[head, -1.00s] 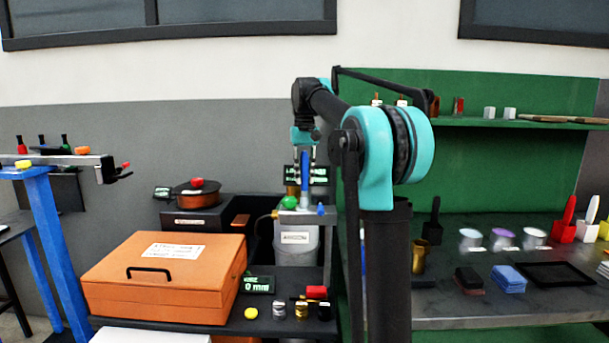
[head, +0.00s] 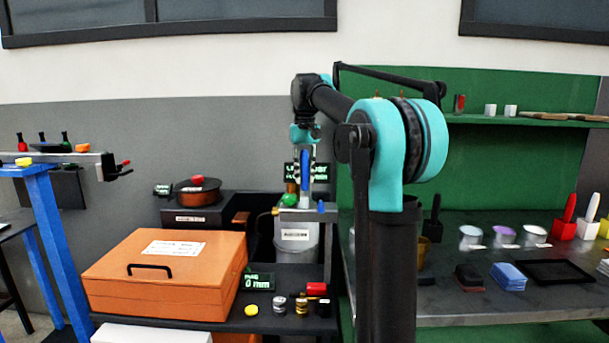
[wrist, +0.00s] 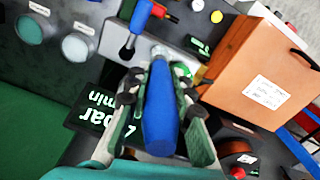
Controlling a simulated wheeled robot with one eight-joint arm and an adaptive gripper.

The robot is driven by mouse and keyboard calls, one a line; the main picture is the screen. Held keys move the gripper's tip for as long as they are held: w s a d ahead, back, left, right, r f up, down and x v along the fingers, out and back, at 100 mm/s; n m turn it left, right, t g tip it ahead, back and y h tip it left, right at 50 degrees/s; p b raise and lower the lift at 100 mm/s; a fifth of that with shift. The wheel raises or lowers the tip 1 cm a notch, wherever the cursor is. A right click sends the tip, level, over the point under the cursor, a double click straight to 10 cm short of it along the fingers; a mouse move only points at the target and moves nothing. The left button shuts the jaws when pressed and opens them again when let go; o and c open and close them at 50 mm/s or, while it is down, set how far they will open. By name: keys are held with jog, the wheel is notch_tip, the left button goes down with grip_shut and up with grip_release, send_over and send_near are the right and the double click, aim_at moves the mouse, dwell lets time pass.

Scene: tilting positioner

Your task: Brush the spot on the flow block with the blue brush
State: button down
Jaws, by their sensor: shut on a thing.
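My gripper (head: 306,178) is shut on the blue brush, whose blue handle (head: 305,160) stands about upright between the fingers. In the wrist view, my gripper (wrist: 157,88) has a finger on each side of the blue brush (wrist: 160,125). A grey block (head: 290,214) with a green knob and a blue piece at its right lies directly below; it appears to be the flow block. The brush's lower end is close above or at this block; I cannot tell whether they touch. The bristles and the spot cannot be made out.
A labelled grey container (head: 296,240) is under the block. An orange case (head: 165,275) stands at left, with a dark pan (head: 197,192) behind it. A black display (head: 258,281) and several small parts are in front. A workbench (head: 450,300) is at right.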

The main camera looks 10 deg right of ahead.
jog(key=shift+w+d, duration=0.2)
jog(key=shift+w, duration=0.75)
jog(key=shift+w, duration=0.15)
jog(key=shift+w+d, duration=0.2)
jog(key=shift+w, duration=0.6)
jog(key=shift+s, duration=0.15)
jog(key=shift+s+a, duration=0.2)
jog(key=shift+s, duration=0.65)
jog(key=shift+s, duration=0.15)
jog(key=shift+s+a, duration=0.2)
jog(key=shift+s, duration=0.65)
